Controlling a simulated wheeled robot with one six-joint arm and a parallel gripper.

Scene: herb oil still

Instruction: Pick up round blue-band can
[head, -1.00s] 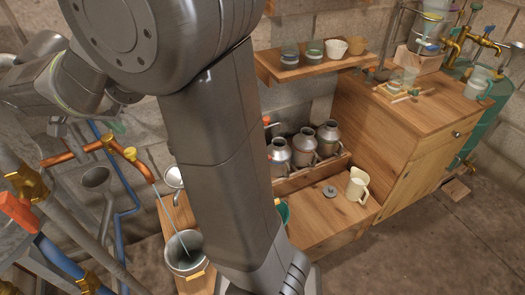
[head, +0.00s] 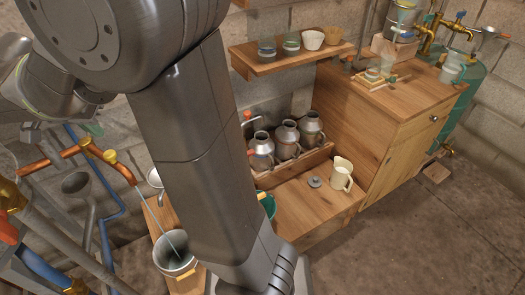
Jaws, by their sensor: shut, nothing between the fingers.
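Three grey metal cans with handles stand in a wooden rack on the low bench: the left can (head: 262,152), the middle can (head: 287,141) and the right can (head: 311,129). They are round-bodied with narrower necks. I cannot make out a blue band on any of them at this size. A small orange-red part shows at the left can's side. My arm's thick grey link crosses the middle of the view, left of the cans, and hides part of the bench. My gripper is not visible; the arm runs out of view at the left.
The low bench (head: 300,212) holds a grey lid (head: 314,182) and a cream jug (head: 341,174). A wall shelf (head: 270,66) with cups hangs above the rack. A wooden cabinet (head: 375,135) stands right. A metal bucket (head: 174,254) and blue pipes are left. The floor at right is open.

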